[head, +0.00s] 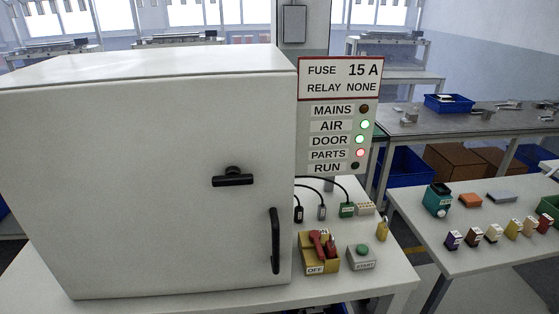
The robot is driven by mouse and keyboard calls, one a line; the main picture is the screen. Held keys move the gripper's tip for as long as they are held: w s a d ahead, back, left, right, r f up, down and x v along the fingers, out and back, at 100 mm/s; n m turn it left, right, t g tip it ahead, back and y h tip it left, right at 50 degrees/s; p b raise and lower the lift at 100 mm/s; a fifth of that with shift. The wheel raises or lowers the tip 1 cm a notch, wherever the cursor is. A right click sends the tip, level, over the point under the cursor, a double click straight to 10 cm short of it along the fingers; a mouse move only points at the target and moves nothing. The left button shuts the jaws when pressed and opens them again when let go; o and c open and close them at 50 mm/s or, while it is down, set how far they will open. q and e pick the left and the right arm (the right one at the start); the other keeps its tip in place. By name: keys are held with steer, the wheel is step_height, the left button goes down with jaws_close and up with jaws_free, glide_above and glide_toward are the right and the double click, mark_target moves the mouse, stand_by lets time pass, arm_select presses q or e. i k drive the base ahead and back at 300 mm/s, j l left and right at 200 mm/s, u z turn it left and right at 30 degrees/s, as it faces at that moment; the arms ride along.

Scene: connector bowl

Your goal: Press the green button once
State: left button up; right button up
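The green button (362,248) sits on top of a small grey box labelled START (361,259). The box stands on the white table, right of the big white cabinet. The button stands clear, with nothing touching it. Neither of my grippers shows in the head view.
The white cabinet (140,180), door shut, fills the left. A yellow OFF switch with a red handle (319,248) stands left of the button. The sign panel (340,117) lights AIR and DOOR green, PARTS red. Small parts cover the right table (480,262).

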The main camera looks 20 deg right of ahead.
mark_target(362, 249)
steer(key=z, duration=1.25)
